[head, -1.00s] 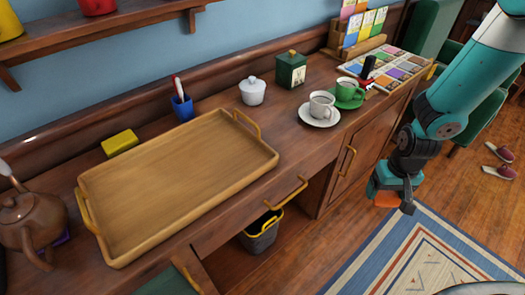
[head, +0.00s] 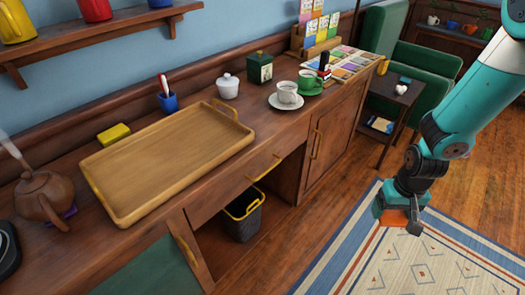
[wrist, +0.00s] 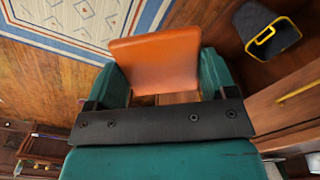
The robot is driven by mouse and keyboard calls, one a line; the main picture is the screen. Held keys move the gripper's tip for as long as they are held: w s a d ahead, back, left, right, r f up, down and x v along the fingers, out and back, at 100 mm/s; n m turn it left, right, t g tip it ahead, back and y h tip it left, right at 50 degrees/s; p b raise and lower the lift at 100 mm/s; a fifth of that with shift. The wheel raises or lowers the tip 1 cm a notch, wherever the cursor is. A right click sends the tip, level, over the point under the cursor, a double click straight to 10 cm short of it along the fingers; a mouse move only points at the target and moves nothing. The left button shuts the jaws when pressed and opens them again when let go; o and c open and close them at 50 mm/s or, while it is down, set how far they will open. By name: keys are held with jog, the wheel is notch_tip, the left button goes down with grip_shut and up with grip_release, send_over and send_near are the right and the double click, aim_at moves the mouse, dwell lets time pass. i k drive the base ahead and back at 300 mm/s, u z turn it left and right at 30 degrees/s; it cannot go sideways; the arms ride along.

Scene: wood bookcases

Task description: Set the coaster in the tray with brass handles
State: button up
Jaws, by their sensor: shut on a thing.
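The wooden tray with brass handles (head: 165,158) lies on the sideboard top, and its bare floor is empty. My gripper (head: 396,222) is at the right in the head view, out over the rug and well away from the tray. It is shut on an orange coaster (head: 393,217). In the wrist view the coaster (wrist: 155,61) is a flat orange square between the two teal fingers (wrist: 158,92). Part of it is hidden by the gripper.
A dark bin (head: 243,215) stands under the sideboard.

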aim_at(206, 139)
jog(key=u, duration=1.25)
